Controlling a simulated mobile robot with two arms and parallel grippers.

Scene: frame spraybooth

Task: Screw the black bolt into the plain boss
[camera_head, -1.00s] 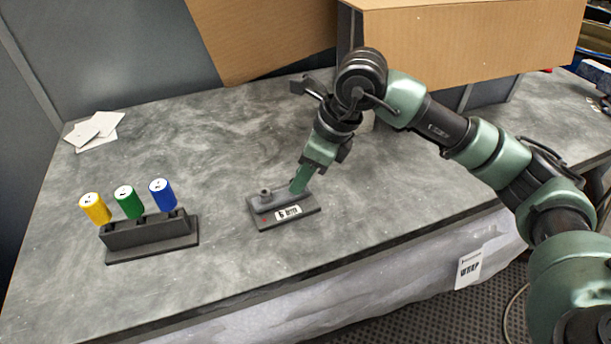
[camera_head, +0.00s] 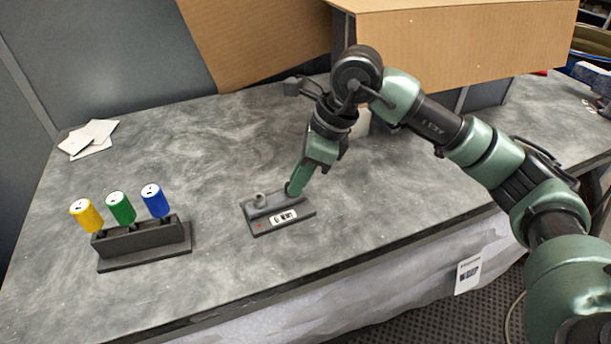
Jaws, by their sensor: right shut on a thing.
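A dark grey block (camera_head: 272,227) with a white label and a red dot lies on the grey table. A plain round boss (camera_head: 259,199) stands up near its left end. My right gripper (camera_head: 293,190) points down at the right end of the block, with its green fingers shut. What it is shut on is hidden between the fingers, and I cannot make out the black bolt. My left gripper is not in the picture.
A dark rack (camera_head: 145,243) at the left holds yellow, green and blue handled tools (camera_head: 121,208). White cards (camera_head: 90,138) lie at the back left. Cardboard (camera_head: 460,40) stands behind my right arm. The table between rack and block is clear.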

